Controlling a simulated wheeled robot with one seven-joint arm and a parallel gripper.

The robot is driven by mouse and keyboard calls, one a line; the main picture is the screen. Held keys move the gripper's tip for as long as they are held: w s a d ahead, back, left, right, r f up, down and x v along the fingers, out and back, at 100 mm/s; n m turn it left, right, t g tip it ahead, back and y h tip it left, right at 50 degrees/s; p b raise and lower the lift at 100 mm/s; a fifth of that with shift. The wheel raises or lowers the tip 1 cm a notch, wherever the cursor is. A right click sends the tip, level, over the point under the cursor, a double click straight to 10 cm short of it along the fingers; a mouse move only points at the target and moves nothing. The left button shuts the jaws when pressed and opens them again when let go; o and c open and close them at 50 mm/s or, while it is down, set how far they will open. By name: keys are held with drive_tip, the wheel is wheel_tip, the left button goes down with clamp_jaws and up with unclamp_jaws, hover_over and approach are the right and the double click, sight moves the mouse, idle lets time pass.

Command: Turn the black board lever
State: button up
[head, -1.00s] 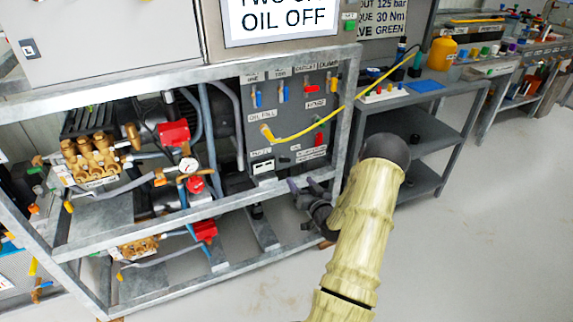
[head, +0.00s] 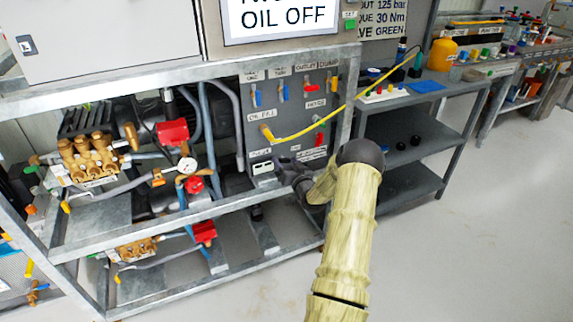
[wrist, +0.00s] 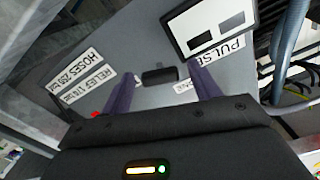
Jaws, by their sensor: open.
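The grey board (head: 262,148) is in the pump frame in the head view.
Blue, orange and red levers (head: 283,92) are higher on the board. A yellow hose (head: 305,124) runs from the board to the right. A framed display (wrist: 207,27) is close to my gripper. A metal frame rail (head: 150,233) runs below. The floor at right is clear.

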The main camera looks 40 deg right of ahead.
drive_tip(key=shift+c, duration=0.4)
drive_tip(key=c, duration=0.9)
drive_tip(key=n+b, duration=0.1)
drive_tip(key=n, duration=0.2)
drive_tip(key=shift+n+b, duration=0.3)
drive_tip(key=shift+s+f, duration=0.1)
drive_tip(key=o, duration=1)
